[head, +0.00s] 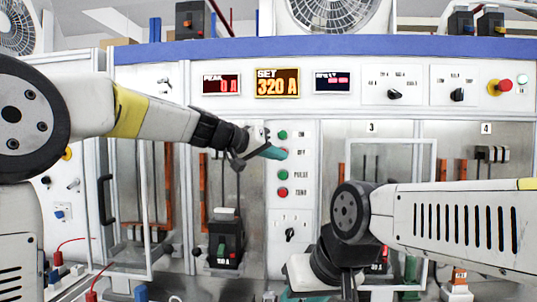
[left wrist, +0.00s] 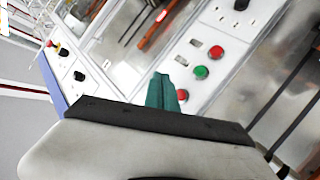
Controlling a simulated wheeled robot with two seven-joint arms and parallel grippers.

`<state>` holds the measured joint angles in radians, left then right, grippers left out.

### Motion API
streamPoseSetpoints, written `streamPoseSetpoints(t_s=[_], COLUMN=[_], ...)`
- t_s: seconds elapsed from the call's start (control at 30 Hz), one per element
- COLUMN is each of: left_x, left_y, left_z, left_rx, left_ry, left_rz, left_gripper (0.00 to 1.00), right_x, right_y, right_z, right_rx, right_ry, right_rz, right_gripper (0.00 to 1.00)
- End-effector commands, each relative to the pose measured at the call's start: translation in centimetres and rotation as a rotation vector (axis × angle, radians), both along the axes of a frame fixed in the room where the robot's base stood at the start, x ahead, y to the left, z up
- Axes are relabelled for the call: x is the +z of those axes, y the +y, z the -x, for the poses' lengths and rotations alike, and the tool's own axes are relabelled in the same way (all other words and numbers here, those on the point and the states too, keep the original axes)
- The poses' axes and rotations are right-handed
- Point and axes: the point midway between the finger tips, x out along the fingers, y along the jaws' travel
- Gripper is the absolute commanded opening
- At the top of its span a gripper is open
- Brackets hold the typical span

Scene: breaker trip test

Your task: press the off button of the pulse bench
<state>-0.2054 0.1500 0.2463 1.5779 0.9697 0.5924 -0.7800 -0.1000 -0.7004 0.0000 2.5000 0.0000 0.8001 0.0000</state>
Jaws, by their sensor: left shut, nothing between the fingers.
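The pulse bench's button column (head: 303,215) is in the middle of the head view, with a green ON button (head: 283,134), a red OFF button (head: 283,153), a green PULSE button (head: 283,174) and a red button (head: 283,191) at the bottom. My left gripper (head: 274,152) is shut and empty, its teal tips beside or at the OFF button; contact cannot be told. In the left wrist view the shut fingers (left wrist: 163,88) partly cover the OFF button (left wrist: 182,95). My right gripper (head: 318,295) is low at the bottom edge, mostly cut off.
A PEAK display (head: 221,85) reads 0 A and a SET display (head: 277,83) reads 320 A. A red emergency knob (head: 499,85) is at the upper right. A dark breaker (head: 226,240) stands left of the buttons. My right forearm crosses the lower right.

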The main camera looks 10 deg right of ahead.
Motion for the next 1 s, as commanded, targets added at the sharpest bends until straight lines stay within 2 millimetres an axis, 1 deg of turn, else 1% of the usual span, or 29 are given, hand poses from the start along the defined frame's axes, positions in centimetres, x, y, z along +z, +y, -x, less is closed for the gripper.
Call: streamPoseSetpoints(t_s=[0.17, 0.27, 0.37, 0.73, 0.83, 1.0], left_x=[0.0, -0.1, -0.1, -0.1, -0.1, -0.1], left_y=[0.0, -0.1, -0.4, -1.9, -2.1, -2.4], left_z=[-0.1, -0.6, -1.5, -6.5, -7.4, -8.3], left_rx=[0.0, 0.001, 0.0, 0.0, -0.001, 0.0], left_ry=[0.001, 0.003, 0.001, 0.001, 0.002, 0.001], left_rz=[-0.001, -0.001, -0.002, -0.001, -0.001, -0.002], left_gripper=[0.0, 0.0, 0.0, 0.0, 0.0, 0.0], right_x=[0.0, 0.0, 0.0, 0.0, 0.0, 0.0], right_y=[0.0, 0.0, 0.0, 0.0, 0.0, 0.0], right_z=[0.0, 0.0, 0.0, 0.0, 0.0, 0.0], right_rx=[0.0, 0.0, 0.0, 0.0, 0.0, 0.0], right_ry=[0.0, 0.0, 0.0, 0.0, 0.0, 0.0], right_rz=[0.0, 0.0, 0.0, 0.0, 0.0, 0.0], right_gripper=[0.36, 0.36, 0.36, 0.36, 0.36, 0.36])
